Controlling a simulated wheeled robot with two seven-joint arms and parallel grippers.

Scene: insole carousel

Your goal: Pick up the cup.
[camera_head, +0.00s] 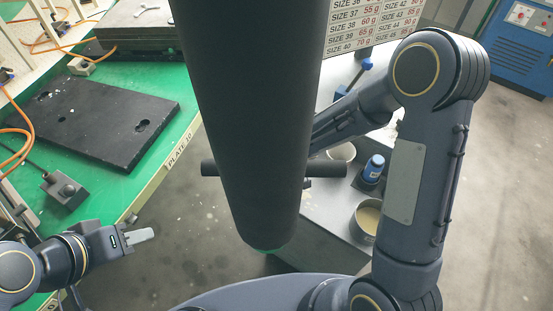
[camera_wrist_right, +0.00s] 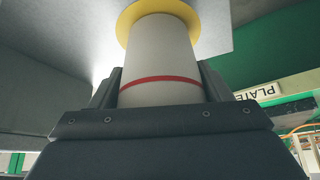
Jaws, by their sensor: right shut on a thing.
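A white cup (camera_wrist_right: 162,60) with a red band and a yellow rim stands out in the right wrist view. My right gripper (camera_wrist_right: 161,78) is shut on it, with one dark finger on each side of its body. The lower part of the cup is hidden behind the gripper's body. In the head view a large dark column hides my right gripper and this cup. My left gripper (camera_head: 138,237) is low at the left in the head view, far from the cup; its jaw gap does not show clearly.
A grey table holds a blue-capped bottle (camera_head: 374,168), a metal pot (camera_head: 367,217) and a pale round container (camera_head: 342,151), partly hidden. A green bench (camera_head: 170,150) with a black plate (camera_head: 105,120) is at left. Grey floor lies between.

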